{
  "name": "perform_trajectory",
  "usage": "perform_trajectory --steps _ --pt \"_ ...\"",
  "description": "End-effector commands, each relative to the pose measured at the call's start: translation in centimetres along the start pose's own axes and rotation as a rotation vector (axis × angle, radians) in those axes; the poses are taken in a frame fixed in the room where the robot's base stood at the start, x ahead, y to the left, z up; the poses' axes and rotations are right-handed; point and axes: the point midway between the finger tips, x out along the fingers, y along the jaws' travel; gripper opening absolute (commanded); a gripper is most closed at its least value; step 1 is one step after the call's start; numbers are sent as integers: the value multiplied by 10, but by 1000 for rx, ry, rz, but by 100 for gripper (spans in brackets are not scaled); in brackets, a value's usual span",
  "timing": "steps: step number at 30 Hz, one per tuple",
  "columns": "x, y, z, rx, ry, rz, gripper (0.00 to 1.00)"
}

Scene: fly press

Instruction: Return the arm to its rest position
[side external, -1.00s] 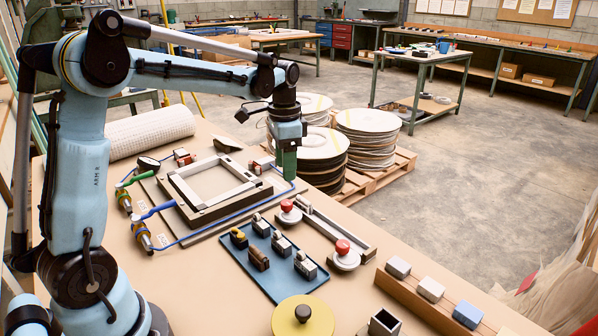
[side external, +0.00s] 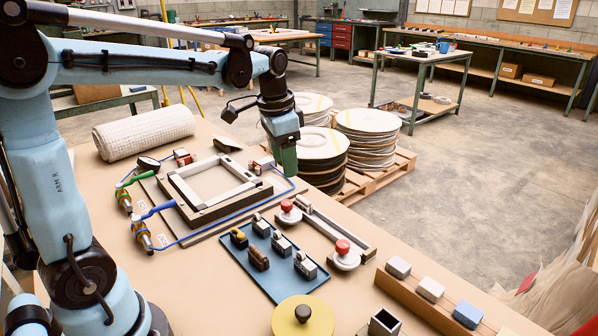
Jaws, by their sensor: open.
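My gripper (side external: 286,160) is the green end below the light blue wrist, in the upper middle of the side external view. It hangs slightly tilted above the far right edge of the bench, near the far right corner of the square frame fixture (side external: 217,188). I see nothing held in it. Its fingers are small here and the gap between them does not show clearly. My arm reaches in from the left, above the bench.
A blue tray (side external: 243,267) with several small blocks lies at the bench middle. A white roll (side external: 143,134) lies far left. Stacked discs (side external: 368,135) stand beyond the bench.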

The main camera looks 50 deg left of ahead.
Motion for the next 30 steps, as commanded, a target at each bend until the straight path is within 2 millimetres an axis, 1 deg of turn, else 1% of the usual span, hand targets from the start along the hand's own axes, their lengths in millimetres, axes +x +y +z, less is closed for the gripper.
perform_trajectory --steps 1,7,11,15,18,21,30 --pt "-3 11 7 -17 30 -13 57" --pt "-6 46 28 -111 167 -52 57" --pt "-3 67 44 -171 258 -62 57" --pt "5 86 60 -233 353 -60 57" --pt "12 96 69 -267 406 -53 57" --pt "16 102 74 -292 443 -47 57" --pt "20 106 77 -310 469 -41 57"
